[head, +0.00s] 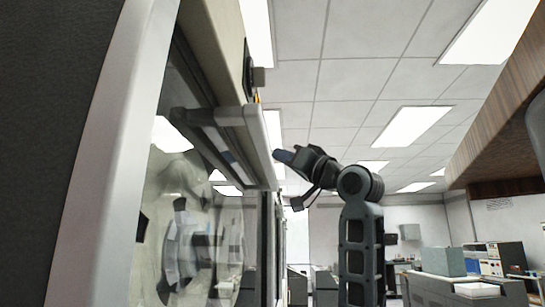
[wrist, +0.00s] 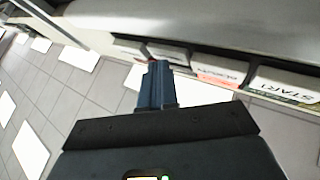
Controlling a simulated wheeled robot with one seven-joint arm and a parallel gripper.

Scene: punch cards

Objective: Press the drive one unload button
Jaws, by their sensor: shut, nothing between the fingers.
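In the wrist view, a row of buttons runs along the underside of a pale panel edge. The nearest is a white button marked START (wrist: 290,84). Beside it is a white and orange-red button (wrist: 220,68) whose lettering I cannot read surely. Farther left is a pale button (wrist: 169,54) with no readable label, so I cannot tell which is unload. My gripper (wrist: 157,68) is shut and empty, its blue fingertips just below that pale button; contact cannot be told. In the head view, my gripper (head: 281,156) points left at the drive's protruding panel (head: 259,145).
The tape drive cabinet (head: 130,90) fills the left, with a glass door over a tape reel (head: 185,245). A wood-edged overhang (head: 495,110) is at upper right. Grey equipment (head: 445,262) stands at lower right. Open room lies behind my arm.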

